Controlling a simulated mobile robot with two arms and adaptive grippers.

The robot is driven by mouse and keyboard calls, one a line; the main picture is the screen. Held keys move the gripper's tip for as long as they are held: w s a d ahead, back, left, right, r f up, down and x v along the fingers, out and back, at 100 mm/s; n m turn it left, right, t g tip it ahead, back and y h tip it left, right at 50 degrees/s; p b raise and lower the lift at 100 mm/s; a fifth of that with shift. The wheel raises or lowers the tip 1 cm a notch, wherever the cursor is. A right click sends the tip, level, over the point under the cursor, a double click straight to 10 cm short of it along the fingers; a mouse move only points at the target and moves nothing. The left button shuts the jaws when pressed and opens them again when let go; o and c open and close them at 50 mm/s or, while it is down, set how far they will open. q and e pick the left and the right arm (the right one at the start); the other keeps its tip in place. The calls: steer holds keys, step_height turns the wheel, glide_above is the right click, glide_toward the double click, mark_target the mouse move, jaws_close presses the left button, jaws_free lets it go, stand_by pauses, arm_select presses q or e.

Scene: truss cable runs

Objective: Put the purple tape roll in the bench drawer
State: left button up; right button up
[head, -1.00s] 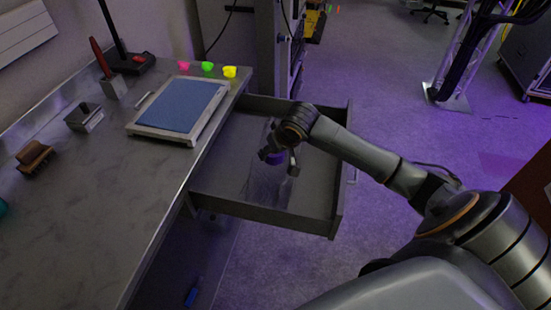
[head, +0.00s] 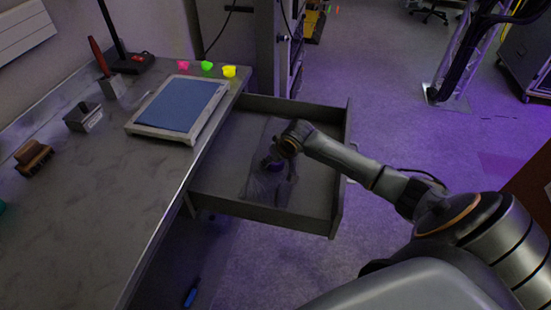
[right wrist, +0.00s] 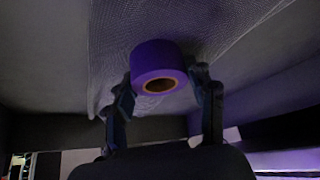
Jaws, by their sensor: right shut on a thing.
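The purple tape roll (right wrist: 157,62) is between the fingers of my right gripper (right wrist: 163,90) in the right wrist view, its tan core facing the camera. In the head view my right gripper (head: 279,172) is inside the open bench drawer (head: 262,212), shut on the roll (head: 276,165), which is mostly hidden by the fingers. The roll is close to the drawer floor; I cannot tell whether it touches it. My left gripper is not in view.
A sheet of pale mesh (right wrist: 215,25) lies on the drawer floor under the roll. The bench (head: 110,190) holds a blue-topped tray (head: 178,104), a brush (head: 33,157), a metal holder (head: 83,117) and pink, green and yellow pieces (head: 229,71). The rest of the drawer looks empty.

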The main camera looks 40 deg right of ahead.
steer(key=shift+s+a+f, duration=0.1)
steer(key=shift+s+f, duration=0.15)
steer(key=shift+f, duration=0.45)
steer(key=o, duration=1.2)
steer(key=shift+f, duration=0.15)
steer(key=shift+w, duration=0.1)
steer(key=shift+w+r, duration=0.1)
steer(key=shift+r, duration=0.15)
steer(key=shift+r, duration=0.25)
steer(key=v, duration=1.2)
steer(key=shift+r+p, duration=0.4)
steer(key=shift+p, duration=0.05)
steer(key=shift+w, duration=0.1)
